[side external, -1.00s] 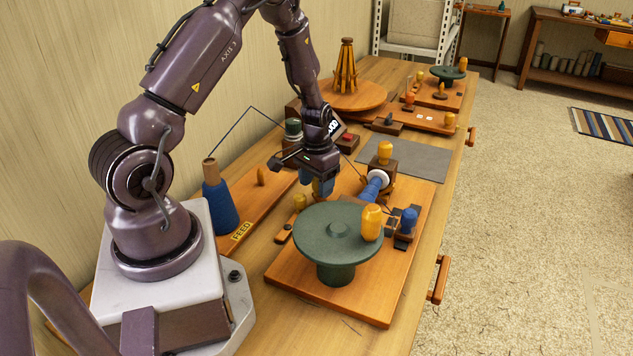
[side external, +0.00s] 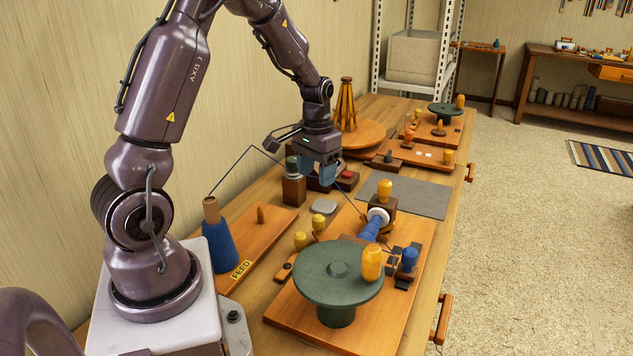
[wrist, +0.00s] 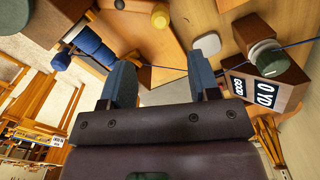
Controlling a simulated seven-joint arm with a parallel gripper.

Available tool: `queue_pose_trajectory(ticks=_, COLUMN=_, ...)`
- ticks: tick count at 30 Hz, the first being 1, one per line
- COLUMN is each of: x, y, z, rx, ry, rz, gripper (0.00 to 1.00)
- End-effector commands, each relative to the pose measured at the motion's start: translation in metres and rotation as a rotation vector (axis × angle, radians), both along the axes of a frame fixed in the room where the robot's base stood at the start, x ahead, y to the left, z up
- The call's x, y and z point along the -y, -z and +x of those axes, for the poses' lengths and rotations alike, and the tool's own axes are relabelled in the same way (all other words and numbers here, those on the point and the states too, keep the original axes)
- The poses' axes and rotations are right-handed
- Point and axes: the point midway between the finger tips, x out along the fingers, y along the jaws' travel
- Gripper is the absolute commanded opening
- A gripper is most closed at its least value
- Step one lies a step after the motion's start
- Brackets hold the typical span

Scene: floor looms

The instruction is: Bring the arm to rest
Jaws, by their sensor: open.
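My gripper (side external: 321,172) hangs in the air above the bench, left of the yarn winder and well above the wood. It is open and empty. In the wrist view its two blue-grey fingers (wrist: 163,84) stand apart with nothing between them. A dark blue strand runs from the blue yarn cone (side external: 220,250) over a bent wire guide and past the gripper to the winder. Blue yarn (side external: 371,230) is wound on the winder's spindle. The green round crank wheel (side external: 325,272) with a yellow knob (side external: 372,263) stands on the front wooden board.
A counter box (wrist: 265,83) with a display stands close beside the gripper in the wrist view. A brown turntable (side external: 362,133) with upright pegs is behind it. A grey mat (side external: 425,196) lies bare on the bench's right side. A second green wheel (side external: 445,109) is farther back.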

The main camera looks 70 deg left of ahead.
Motion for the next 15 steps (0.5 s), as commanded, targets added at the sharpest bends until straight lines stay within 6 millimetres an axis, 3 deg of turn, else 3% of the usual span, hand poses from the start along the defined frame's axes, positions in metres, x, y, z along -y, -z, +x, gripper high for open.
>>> queue_pose_trajectory(ticks=10, x=0.001, y=0.000, z=-0.001, rx=-0.007, ry=-0.022, rz=-0.004, gripper=0.56)
queue_pose_trajectory(ticks=12, x=0.009, y=0.005, z=-0.013, rx=-0.044, ry=-0.046, rz=-0.026, gripper=0.56)
queue_pose_trajectory(ticks=15, x=0.030, y=-0.013, z=-0.023, rx=-0.041, ry=-0.047, rz=-0.033, gripper=0.56)
